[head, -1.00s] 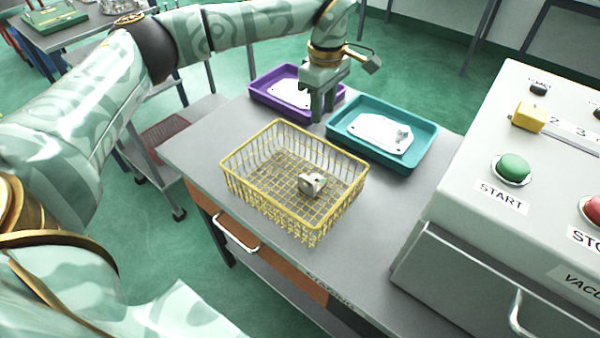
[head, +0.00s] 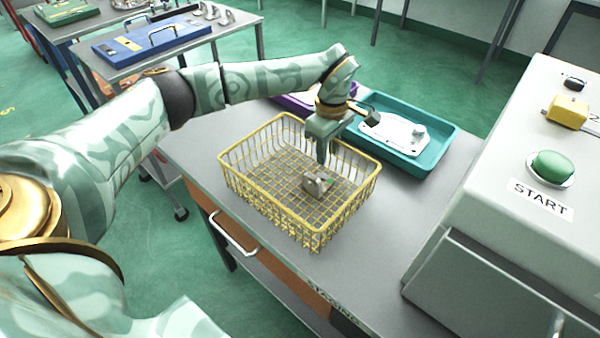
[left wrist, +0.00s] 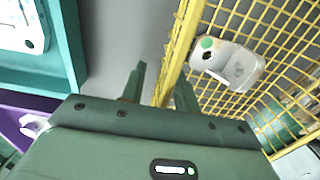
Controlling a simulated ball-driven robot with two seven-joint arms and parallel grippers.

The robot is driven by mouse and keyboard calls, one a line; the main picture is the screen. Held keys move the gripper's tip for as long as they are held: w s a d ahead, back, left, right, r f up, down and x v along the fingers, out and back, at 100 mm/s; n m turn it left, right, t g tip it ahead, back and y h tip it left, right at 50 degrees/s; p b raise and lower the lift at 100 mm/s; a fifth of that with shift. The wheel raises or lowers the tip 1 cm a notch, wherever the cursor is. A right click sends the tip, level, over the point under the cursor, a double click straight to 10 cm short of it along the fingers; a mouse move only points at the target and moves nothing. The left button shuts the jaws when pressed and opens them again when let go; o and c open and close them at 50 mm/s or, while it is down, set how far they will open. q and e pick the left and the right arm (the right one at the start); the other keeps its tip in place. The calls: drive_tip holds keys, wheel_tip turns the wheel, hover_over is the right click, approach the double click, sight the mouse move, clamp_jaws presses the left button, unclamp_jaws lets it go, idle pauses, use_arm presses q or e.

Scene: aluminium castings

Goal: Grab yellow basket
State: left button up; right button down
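The yellow wire basket (head: 262,205) stands on the grey workbench (head: 400,215). It also shows in the left wrist view (left wrist: 194,22). A small grey metal casting (head: 316,184) with a green spot lies inside it and shows in the left wrist view (left wrist: 228,64). My left gripper (head: 322,157) points down at the basket's far side. In the left wrist view my left gripper (left wrist: 162,84) has its fingers apart, with the basket's yellow rim between them. I cannot tell whether the fingers touch the rim. My right gripper is not in view.
A teal tray (head: 440,140) with a white plate-like part sits behind the basket, beside a partly hidden purple tray (head: 290,104). A grey control box (head: 500,225) with a green START button stands at right. Bench space before the box is clear.

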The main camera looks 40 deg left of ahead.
use_arm(q)
drive_tip(key=shift+r, duration=0.15)
clamp_jaws()
